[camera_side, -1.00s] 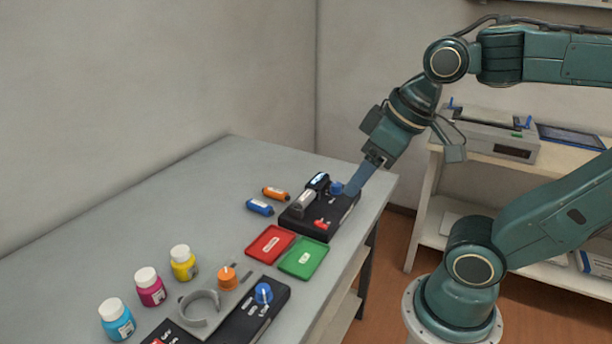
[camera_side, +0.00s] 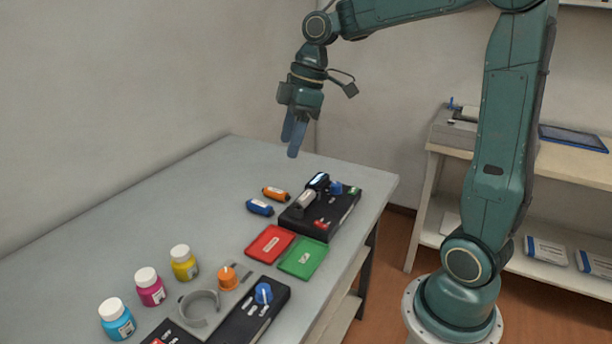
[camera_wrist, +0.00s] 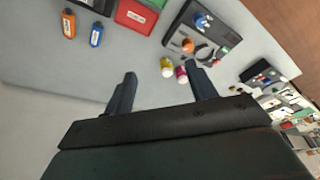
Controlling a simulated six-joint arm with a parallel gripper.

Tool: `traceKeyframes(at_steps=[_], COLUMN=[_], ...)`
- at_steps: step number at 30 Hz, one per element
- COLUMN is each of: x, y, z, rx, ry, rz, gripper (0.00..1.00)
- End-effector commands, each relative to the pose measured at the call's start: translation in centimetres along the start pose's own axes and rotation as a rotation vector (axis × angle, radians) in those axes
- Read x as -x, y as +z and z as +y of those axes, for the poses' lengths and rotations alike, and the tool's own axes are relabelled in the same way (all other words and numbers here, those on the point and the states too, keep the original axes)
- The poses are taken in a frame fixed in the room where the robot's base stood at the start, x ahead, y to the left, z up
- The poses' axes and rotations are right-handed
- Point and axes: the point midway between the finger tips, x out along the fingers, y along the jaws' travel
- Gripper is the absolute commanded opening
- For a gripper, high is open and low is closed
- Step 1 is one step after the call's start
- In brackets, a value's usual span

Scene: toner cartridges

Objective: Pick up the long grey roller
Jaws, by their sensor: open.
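A short-looking grey cylinder (camera_side: 304,204), which may be the grey roller, rests on the left part of a black unit (camera_side: 333,211) in the side view. Its full length cannot be told. My gripper (camera_side: 291,147) is open and empty, high above the table's far part, up and to the left of the black unit. Its fingers point down. In the wrist view my gripper (camera_wrist: 160,71) shows two spread fingers with nothing between them near the tips except distant jars. The grey cylinder cannot be made out there; only an edge of the black unit (camera_wrist: 95,4) shows at the top.
Orange (camera_side: 275,194) and blue (camera_side: 260,207) cartridges lie left of the black unit. Red (camera_side: 259,246) and green (camera_side: 291,263) trays lie in front. Yellow (camera_side: 183,265), magenta (camera_side: 151,289) and cyan (camera_side: 117,320) jars stand nearer. The table's far left is clear.

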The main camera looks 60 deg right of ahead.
Motion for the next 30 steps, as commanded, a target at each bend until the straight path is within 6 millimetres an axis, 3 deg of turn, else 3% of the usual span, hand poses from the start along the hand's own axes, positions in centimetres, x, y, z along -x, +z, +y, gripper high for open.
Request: traceKeyframes(at_steps=[14, 21, 30], x=[-5.1, -8.3, -12.8], y=[2.6, 5.6, 10.8], z=[10.0, 14.3, 18.5], rx=[0.306, 0.463, 0.656], ry=[-0.158, -0.226, -0.292], rz=[0.031, 0.078, 0.16], gripper=[0.56, 0.56, 0.56])
